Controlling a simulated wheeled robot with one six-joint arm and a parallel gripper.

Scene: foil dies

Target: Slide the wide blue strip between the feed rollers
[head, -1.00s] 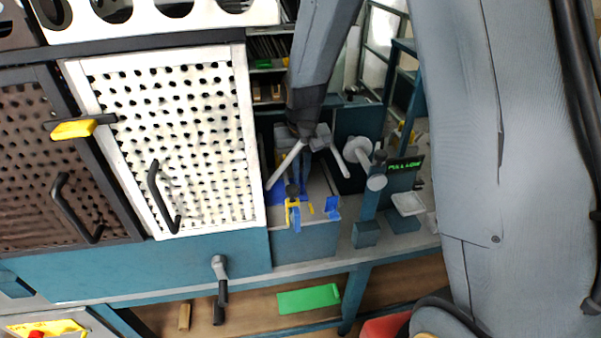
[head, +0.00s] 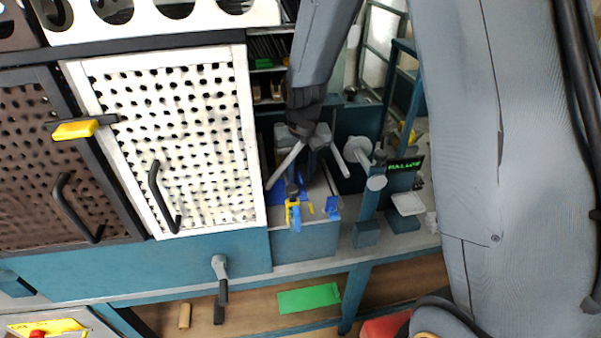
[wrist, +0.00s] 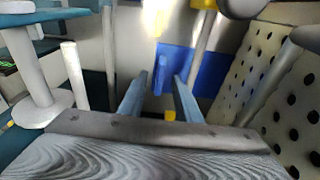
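My gripper (wrist: 158,105) points down over a grey bed between the white perforated door and a post. Its two blue-grey fingers stand apart, with a gap between them, and it also shows in the head view (head: 301,182). A wide flat blue piece (wrist: 208,72), which looks like the wide strip, lies beyond the fingertips. It shows partly in the head view (head: 275,195), left of the fingers. A narrow upright blue piece (wrist: 160,72) appears between the fingers; I cannot tell contact. A pale roller-like cylinder with a disc (head: 358,151) stands right of the gripper. I cannot clearly identify the feed rollers.
The white perforated door (head: 170,140) is close on the left. A lit green sign (head: 405,165) and a white tray (head: 407,203) are right. A green sheet (head: 308,298) lies below.

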